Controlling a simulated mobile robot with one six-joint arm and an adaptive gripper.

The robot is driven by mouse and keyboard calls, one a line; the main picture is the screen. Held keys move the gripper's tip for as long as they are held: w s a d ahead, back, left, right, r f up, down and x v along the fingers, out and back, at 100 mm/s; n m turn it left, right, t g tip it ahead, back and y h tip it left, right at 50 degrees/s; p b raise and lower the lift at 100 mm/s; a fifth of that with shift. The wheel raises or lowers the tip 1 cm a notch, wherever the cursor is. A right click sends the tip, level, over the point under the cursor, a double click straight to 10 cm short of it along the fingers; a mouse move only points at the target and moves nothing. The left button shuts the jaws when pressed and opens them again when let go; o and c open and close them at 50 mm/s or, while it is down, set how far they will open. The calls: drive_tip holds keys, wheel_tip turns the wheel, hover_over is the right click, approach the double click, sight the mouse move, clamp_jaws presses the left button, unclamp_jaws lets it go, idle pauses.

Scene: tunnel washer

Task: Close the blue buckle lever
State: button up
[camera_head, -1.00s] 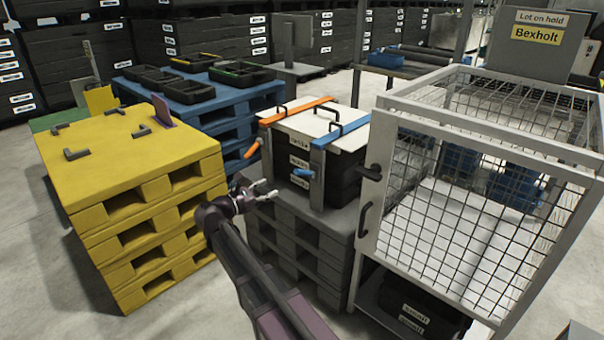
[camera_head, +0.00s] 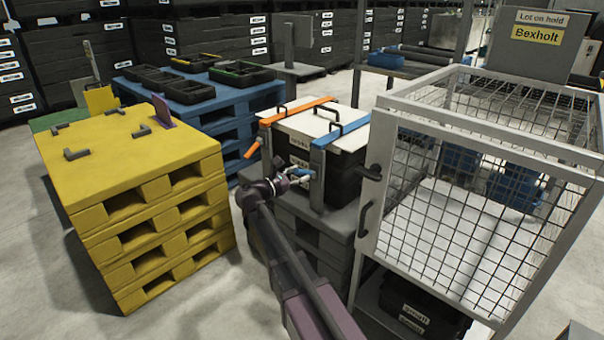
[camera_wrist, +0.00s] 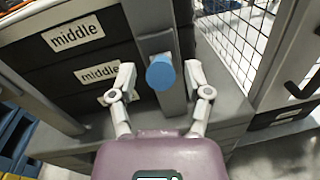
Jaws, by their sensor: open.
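The blue buckle lever (camera_wrist: 161,73) shows in the wrist view as a round blue end in front of a grey upright post (camera_wrist: 172,103). My gripper (camera_wrist: 160,80) is open, with one white finger on each side of the lever, and I see no clear contact. In the head view my gripper (camera_head: 296,176) is in front of the black crate stack, at the lever. The lever is mostly hidden behind it there. The blue strap (camera_head: 345,131) runs over the white lid above. The orange buckle lever (camera_head: 252,149) sticks out to the left on its own post.
The dark stacked crates (camera_wrist: 82,45) with "middle" labels stand left of the post on a grey pallet (camera_head: 312,229). The wire cage (camera_head: 470,200) with its door handle (camera_head: 364,219) is close on the right. Yellow pallets (camera_head: 135,165) stand on the left.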

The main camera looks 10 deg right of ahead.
drive_tip(key=shift+w+d, duration=0.3)
drive_tip(key=shift+d, duration=0.25)
clamp_jaws()
